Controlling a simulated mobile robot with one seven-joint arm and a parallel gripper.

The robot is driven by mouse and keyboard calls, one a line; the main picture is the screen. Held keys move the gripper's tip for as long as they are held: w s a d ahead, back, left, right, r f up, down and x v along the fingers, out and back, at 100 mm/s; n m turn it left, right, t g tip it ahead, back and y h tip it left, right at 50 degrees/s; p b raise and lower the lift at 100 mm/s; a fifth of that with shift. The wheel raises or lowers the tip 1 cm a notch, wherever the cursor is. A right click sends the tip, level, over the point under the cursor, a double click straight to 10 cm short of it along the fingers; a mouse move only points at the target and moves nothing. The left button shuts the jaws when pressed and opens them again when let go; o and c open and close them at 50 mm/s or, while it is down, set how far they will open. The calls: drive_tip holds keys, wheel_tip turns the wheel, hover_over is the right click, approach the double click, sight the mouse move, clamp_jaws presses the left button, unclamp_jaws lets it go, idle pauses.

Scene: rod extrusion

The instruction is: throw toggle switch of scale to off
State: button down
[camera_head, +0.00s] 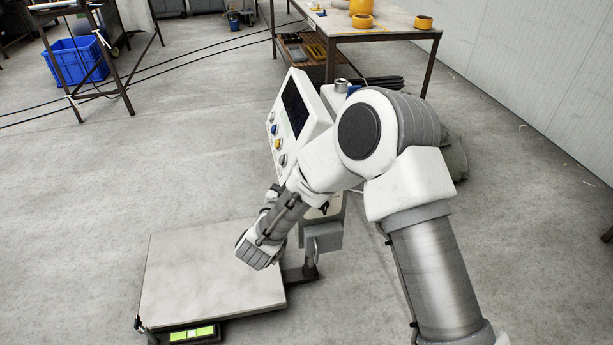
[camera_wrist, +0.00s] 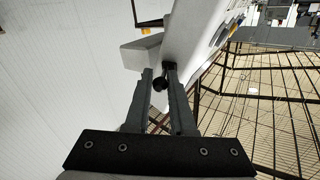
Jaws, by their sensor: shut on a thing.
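The scale has a pale flat platform (camera_head: 205,275) on the floor and a white tilted console (camera_head: 298,112) with a dark screen and several knobs. In the wrist view the white console body (camera_wrist: 193,40) fills the upper middle. In the head view my arm covers the area below the console, and the fingertips and toggle cannot be made out.
A green-lit display (camera_head: 192,333) is at the platform's front edge. A work table (camera_head: 390,22) with yellow parts stands behind the console. A blue crate (camera_head: 75,60) is at the upper left. Cables cross the floor at the back. The floor left of the platform is clear.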

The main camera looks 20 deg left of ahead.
drive_tip(key=shift+w+r+h, duration=0.1)
drive_tip(key=shift+h, duration=0.2)
drive_tip(key=c, duration=0.8)
unclamp_jaws()
drive_tip(key=shift+o, duration=0.2)
drive_tip(key=s+a+p, duration=0.1)
drive_tip(key=s, duration=1.6)
drive_tip(key=shift+s+a, duration=0.2)
drive_tip(key=shift+a, duration=0.2)
drive_tip(key=shift+w, duration=0.1)
